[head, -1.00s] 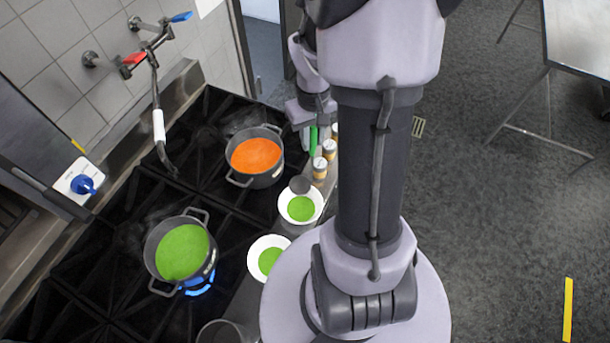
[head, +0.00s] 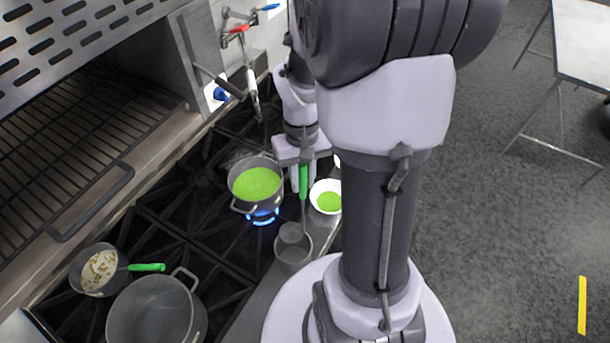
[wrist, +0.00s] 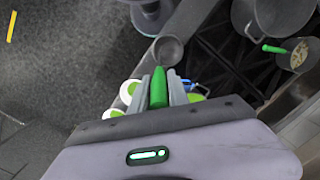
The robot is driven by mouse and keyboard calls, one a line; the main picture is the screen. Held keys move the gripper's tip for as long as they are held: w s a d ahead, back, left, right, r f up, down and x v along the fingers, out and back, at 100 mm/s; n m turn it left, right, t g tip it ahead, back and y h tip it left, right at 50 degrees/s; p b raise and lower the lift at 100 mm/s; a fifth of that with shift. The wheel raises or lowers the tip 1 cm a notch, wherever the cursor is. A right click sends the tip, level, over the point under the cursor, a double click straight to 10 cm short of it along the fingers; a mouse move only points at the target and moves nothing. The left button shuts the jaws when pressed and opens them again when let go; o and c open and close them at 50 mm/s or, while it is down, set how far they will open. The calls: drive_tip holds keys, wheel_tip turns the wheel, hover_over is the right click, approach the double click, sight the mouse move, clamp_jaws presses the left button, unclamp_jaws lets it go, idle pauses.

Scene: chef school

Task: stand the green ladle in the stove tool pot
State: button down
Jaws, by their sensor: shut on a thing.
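My gripper (head: 303,166) is shut on the green handle of the ladle (head: 303,183). The ladle hangs upright, its thin grey shaft pointing down. Its grey bowl (head: 291,233) shows over or inside the mouth of the grey tool pot (head: 292,262); I cannot tell how far down it is. The tool pot stands on the ledge along the stove's front. In the wrist view the green handle (wrist: 158,88) is between the fingers, and the round grey tool pot (wrist: 168,52) shows just beyond it.
A pot of green soup (head: 257,184) stands over a blue flame beside my gripper. A white bowl of green soup (head: 326,199) is to the right on the ledge. A large empty pot (head: 155,312) and a green-handled pan (head: 100,269) sit at lower left. The faucet (head: 250,80) is behind.

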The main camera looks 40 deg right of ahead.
drive_tip(key=shift+a+f, duration=0.1)
wheel_tip(320, 180, down, 20)
drive_tip(key=b, duration=1.7)
drive_tip(key=shift+w+d, duration=0.15)
drive_tip(key=shift+d, duration=0.25)
drive_tip(key=c, duration=1.2)
unclamp_jaws()
drive_tip(key=shift+o, duration=0.2)
